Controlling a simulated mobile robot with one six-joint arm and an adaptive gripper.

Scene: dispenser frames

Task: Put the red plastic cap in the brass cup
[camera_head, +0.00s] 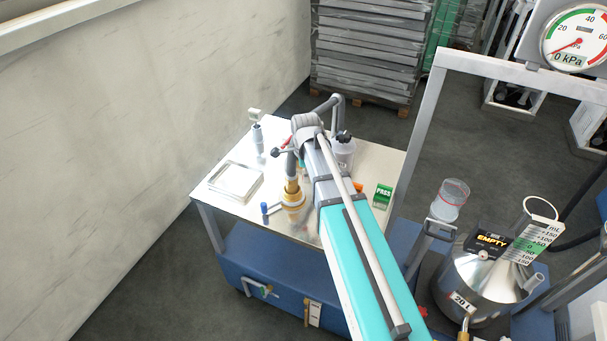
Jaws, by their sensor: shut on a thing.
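My arm reaches from the lower right over the small cream table (222,206). Its end bends down over the table's middle, where my gripper (292,172) is small and dark. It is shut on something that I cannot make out. A brass-coloured, cup-like piece (293,200) shows directly below it, near the table's front edge. I cannot tell whether the two touch. I cannot identify the red plastic cap; my gripper and arm hide part of the table. A small orange-red piece (358,186) lies right of my arm, too small to name.
A white tray (235,181) lies at the table's left, near a slim upright device (257,135). A grey-white bottle (343,152) and a green PASS block (382,195) stand right of my arm. A metal frame, clear red-rimmed vessel (450,200) and steel 20 L tank (475,290) are at right.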

